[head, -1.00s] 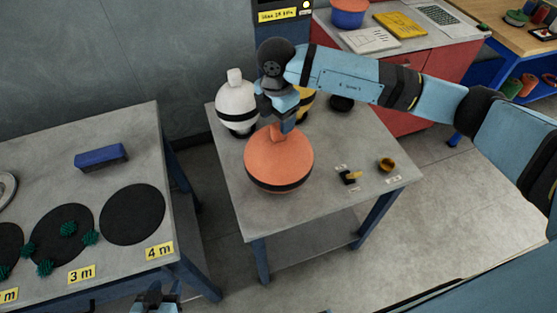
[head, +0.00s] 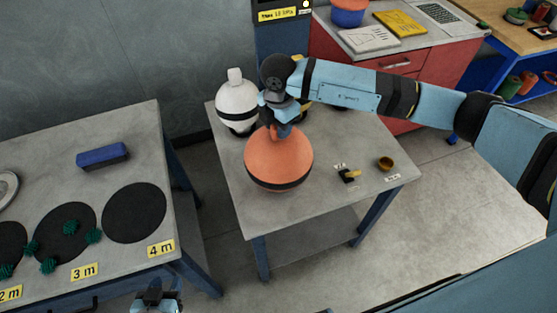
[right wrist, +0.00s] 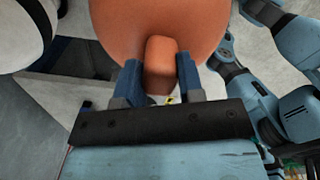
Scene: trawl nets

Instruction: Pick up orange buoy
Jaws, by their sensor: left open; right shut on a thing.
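The orange buoy (head: 278,160), a round ball with a dark band low around it, sits on the small grey table (head: 330,205) in the head view. My right gripper (head: 283,128) is above it, shut on the knob at its top. In the right wrist view the knob (right wrist: 160,62) stands between the two blue fingers of the right gripper (right wrist: 160,80), with the orange body (right wrist: 160,18) beyond. I cannot tell whether the buoy touches the table. My left gripper (head: 157,298) is open and empty at the bottom edge of the head view.
A white buoy (head: 236,103) stands close behind the orange one. A yellow thing is mostly hidden behind my right gripper. The left table (head: 120,168) holds black discs, green spiky balls and a blue block (head: 102,156).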

